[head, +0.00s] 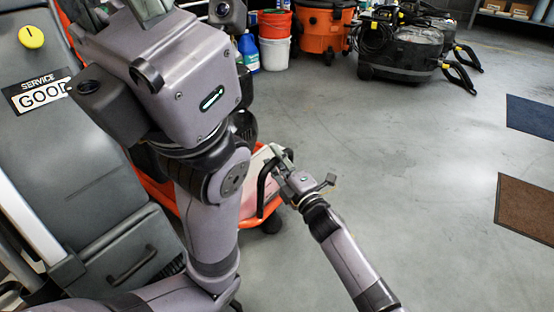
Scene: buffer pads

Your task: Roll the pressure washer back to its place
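A low orange-red wheeled machine (250,208) with a pale top and a black looped handle stands on the floor in the middle of the head view. It may be the pressure washer; my arm hides much of it. My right gripper (302,170) is beside the black handle (262,188), with its fingers spread apart. One finger is close to the handle; I cannot tell whether it touches. I see nothing held between the fingers. My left gripper is not in view.
A large grey machine (75,170) with a "SERVICE GOOD" label fills the left. At the back stand buckets (274,50), an orange vacuum (322,28) and black machines (402,48). Blue (530,118) and brown (527,205) mats lie right. The central floor is clear.

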